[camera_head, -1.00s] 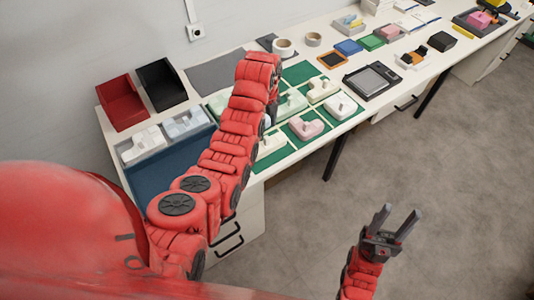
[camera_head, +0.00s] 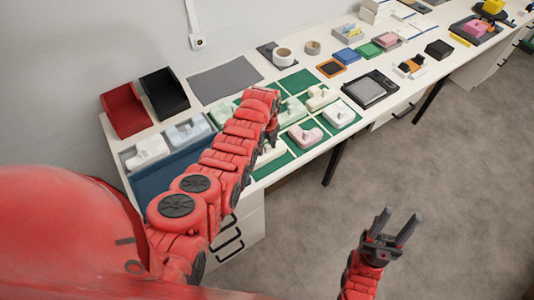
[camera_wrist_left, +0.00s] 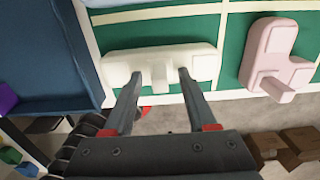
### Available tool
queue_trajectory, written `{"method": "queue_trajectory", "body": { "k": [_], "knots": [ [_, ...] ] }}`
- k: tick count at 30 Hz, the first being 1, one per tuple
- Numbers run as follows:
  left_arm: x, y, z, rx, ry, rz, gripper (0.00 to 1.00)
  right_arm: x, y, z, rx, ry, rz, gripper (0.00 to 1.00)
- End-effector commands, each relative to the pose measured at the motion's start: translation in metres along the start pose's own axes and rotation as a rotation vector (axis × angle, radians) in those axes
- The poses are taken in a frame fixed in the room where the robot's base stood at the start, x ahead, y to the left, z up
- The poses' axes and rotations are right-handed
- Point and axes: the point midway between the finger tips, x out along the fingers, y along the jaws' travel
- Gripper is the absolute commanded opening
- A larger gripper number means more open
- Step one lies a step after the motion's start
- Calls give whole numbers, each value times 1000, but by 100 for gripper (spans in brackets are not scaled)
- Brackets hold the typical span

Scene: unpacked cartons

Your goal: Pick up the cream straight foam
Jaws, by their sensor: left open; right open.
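The cream straight foam (camera_wrist_left: 205,64) lies flat on a green cell of the table's grid in the left wrist view, a long block with a small raised stub at its middle. In the head view the cream foam (camera_head: 268,154) is partly hidden by my left arm. My left gripper (camera_wrist_left: 159,75) is open, its two fingertips reaching over the foam's near edge on either side of the stub. Contact cannot be told. In the head view my left gripper (camera_head: 273,132) is mostly hidden. My right gripper (camera_head: 396,227) is open and empty over the floor.
A pink foam (camera_wrist_left: 275,58) lies right of the cream one; it also shows in the head view (camera_head: 304,137). A blue tray (camera_wrist_left: 45,60) is on the left. Other pale foams stand behind. A black scale (camera_head: 370,88) sits further right.

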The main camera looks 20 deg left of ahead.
Motion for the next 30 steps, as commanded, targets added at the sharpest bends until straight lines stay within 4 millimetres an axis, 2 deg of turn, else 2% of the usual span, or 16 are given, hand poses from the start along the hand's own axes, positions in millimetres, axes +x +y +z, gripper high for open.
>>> {"method": "queue_trajectory", "body": {
  "k": [6, 8, 16, 30],
  "knots": [
    [0, 0, 0, 0, 0, 0, 57, 0, 0, 0, 0, 0, 0, 50],
    [0, 0, 0, 0, -1, 0, 48, 0, 0, 0, 0, 0, 0, 50],
    [0, 0, 0, 0, -1, -1, 0, 0, 0, 0, 0, 0, 0, 50],
    [-1, -1, 1, 0, -2, -2, 0, -1, 0, 0, 0, 0, 0, 50]
  ]
}}
